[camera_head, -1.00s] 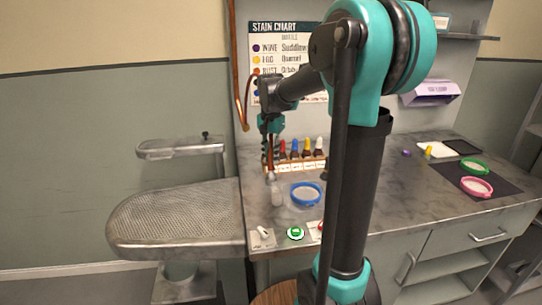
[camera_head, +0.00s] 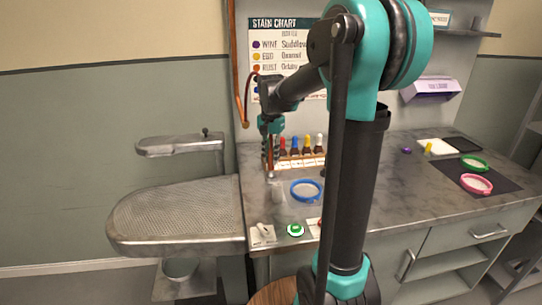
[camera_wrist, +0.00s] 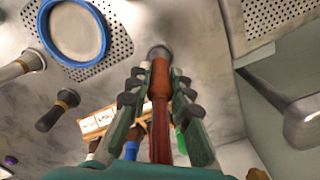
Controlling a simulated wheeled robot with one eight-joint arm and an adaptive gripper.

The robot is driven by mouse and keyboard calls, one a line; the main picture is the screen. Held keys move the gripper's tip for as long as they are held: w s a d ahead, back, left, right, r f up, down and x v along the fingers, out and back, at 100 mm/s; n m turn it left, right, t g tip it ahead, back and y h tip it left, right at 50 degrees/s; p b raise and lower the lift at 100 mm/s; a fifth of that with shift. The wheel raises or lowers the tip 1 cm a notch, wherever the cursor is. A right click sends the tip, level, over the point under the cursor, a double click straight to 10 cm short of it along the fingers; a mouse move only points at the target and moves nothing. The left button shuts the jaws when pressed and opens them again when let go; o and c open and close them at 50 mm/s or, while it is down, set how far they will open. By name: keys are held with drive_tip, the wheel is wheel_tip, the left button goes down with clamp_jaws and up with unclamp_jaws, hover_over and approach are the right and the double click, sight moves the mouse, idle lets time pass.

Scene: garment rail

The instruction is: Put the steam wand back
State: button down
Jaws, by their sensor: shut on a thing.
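The steam wand (camera_wrist: 160,78) has an orange-brown grip, a grey tip and a red-brown rod or hose behind it. My gripper (camera_wrist: 158,88) is shut on it, with the green-and-dark fingers on both sides of the grip. In the head view my gripper (camera_head: 270,160) points down over the left part of the counter, in front of the dropper bottles. The grey tip reaches towards the counter; I cannot tell whether it touches. No holder for the wand can be made out clearly.
A blue hoop (camera_head: 306,190) lies right of the wand on the grey counter (camera_head: 380,205). Dropper bottles (camera_head: 307,146) stand in a rack behind it. A perforated pressing board (camera_head: 170,215) is at the left. A green button (camera_head: 295,230) sits at the front edge.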

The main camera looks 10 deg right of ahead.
drive_tip(key=c, duration=1.3)
unclamp_jaws()
drive_tip(key=shift+o, duration=0.4)
drive_tip(key=shift+o, duration=1.2)
drive_tip(key=shift+r, duration=3.7)
